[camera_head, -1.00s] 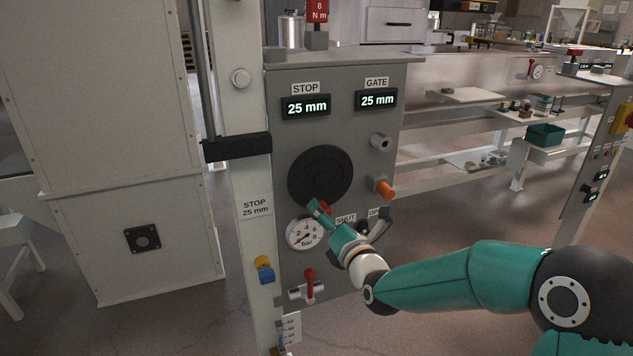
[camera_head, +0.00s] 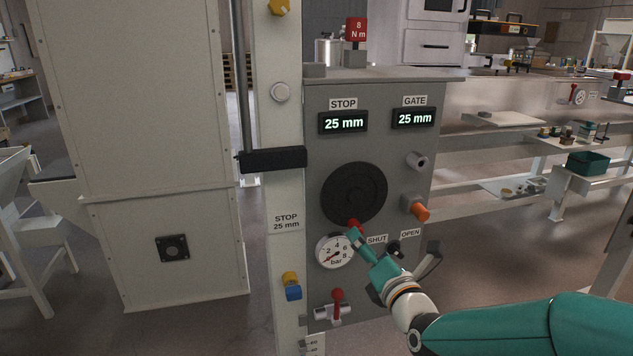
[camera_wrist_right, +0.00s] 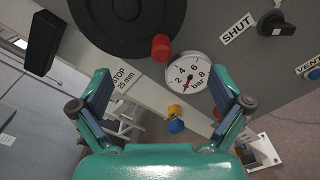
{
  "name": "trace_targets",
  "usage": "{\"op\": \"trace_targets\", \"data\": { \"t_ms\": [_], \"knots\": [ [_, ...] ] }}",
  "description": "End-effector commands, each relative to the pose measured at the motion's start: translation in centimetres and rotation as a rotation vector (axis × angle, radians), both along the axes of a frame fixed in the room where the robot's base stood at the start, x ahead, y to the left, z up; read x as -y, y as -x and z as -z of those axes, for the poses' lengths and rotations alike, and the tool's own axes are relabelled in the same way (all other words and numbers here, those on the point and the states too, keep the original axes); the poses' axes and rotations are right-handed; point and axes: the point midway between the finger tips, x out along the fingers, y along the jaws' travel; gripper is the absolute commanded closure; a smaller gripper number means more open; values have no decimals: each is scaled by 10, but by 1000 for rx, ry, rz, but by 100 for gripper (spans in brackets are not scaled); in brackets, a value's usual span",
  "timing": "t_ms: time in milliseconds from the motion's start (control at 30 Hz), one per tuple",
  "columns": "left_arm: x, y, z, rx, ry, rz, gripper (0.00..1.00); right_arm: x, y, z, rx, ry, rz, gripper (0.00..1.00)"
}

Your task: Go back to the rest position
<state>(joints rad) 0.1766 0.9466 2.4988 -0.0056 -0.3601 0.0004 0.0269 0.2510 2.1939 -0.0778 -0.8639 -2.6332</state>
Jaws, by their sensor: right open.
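My right gripper (camera_head: 368,248) is in front of the lower part of a grey control panel (camera_head: 322,110). In the right wrist view its two teal fingers (camera_wrist_right: 160,88) stand wide apart with nothing between their tips. Beyond the fingers are the black handwheel (camera_wrist_right: 130,12) with its red knob (camera_wrist_right: 161,47) and the white bar gauge (camera_wrist_right: 187,73). In the head view the handwheel (camera_head: 354,193) is just above the fingertips and the gauge (camera_head: 332,253) is beside them. My left gripper is not in view.
The STOP (camera_head: 343,122) and GATE (camera_head: 414,118) displays both read 25 mm. An orange button (camera_head: 420,211) and a red-handled valve (camera_head: 338,297) stick out of the panel. A pale column (camera_head: 281,190) with a black bracket (camera_head: 273,160) stands at left.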

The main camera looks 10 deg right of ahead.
Motion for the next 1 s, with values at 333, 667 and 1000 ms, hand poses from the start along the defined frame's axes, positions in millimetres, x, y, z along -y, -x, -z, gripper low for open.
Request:
{"op": "trace_targets", "data": {
  "t_ms": [333, 667, 1000],
  "knots": [
    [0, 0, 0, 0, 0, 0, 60, -8, -4, 104, -195, -11, -17, 0],
    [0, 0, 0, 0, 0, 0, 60, -59, 89, 327, -798, -534, 61, 0],
    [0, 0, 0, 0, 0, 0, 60, -103, 234, 432, -1261, -1385, 730, 0]
  ]
}}
